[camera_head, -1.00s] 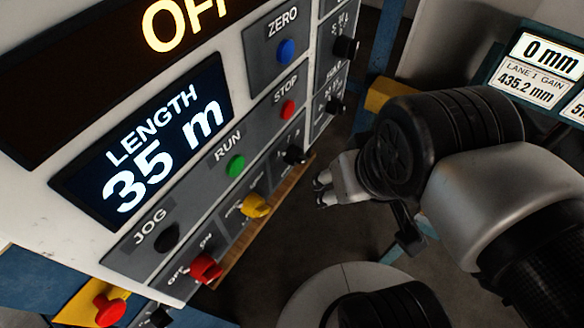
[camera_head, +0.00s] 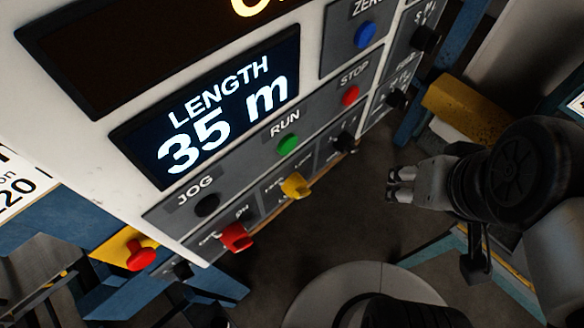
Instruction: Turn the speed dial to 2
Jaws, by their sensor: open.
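A grey-and-white control panel (camera_head: 110,128) fills the upper left, seen tilted. Black knobs sit along its right part: an upper one (camera_head: 424,38), one below it (camera_head: 396,98), and a lower one (camera_head: 345,142). Their small labels are too blurred to read, so I cannot tell which is the speed dial or where it points. My gripper (camera_head: 390,184) is open and empty, to the right of and apart from the panel, with its fingers pointing left.
The panel also has a yellow knob (camera_head: 296,186), a red knob (camera_head: 236,237), green RUN (camera_head: 288,145), red STOP (camera_head: 349,95) and blue ZERO (camera_head: 365,35) buttons. A red mushroom button (camera_head: 140,255) is at lower left. Clear floor shows between panel and gripper.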

